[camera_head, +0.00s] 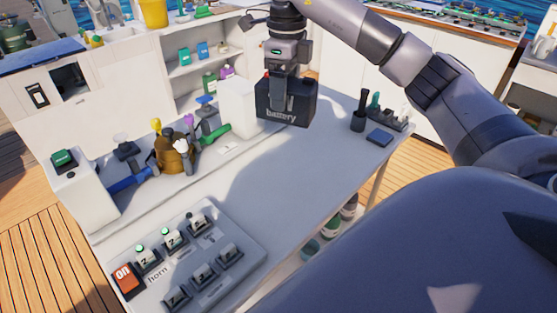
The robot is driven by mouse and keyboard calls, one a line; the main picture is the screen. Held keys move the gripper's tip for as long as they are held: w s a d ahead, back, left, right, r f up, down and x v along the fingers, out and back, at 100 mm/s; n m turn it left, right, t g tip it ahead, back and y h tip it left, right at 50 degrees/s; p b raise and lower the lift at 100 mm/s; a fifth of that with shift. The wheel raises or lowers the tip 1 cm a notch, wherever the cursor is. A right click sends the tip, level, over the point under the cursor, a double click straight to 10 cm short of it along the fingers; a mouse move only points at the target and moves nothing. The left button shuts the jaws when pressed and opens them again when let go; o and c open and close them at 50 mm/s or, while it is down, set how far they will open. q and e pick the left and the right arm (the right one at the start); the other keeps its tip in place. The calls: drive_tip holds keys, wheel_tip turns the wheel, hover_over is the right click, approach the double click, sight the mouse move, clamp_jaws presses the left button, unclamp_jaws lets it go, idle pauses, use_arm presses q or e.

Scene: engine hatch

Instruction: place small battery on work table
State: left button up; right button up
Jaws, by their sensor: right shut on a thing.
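A small black battery (287,113) with the word "battery" on its front is near the far end of the white work table (270,185). My right gripper (285,101) comes down from above and is shut on the battery. I cannot tell whether the battery's underside touches the table or hangs just above it. My left gripper is not in view.
A switch panel (215,279) takes up the near left of the table. A brown pot of tools (175,157) and a white block (238,107) stand along the back. The table's middle is clear.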

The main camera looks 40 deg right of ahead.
wheel_tip(320, 180, down, 6)
drive_tip(key=shift+s+r+b, duration=0.1)
drive_tip(key=shift+r+b, duration=0.05)
drive_tip(key=shift+b, duration=0.9)
drive_tip(key=shift+f, duration=6.75)
drive_tip(key=shift+f+b, duration=0.15)
drive_tip(key=shift+b, duration=0.2)
drive_tip(key=o, duration=1.7)
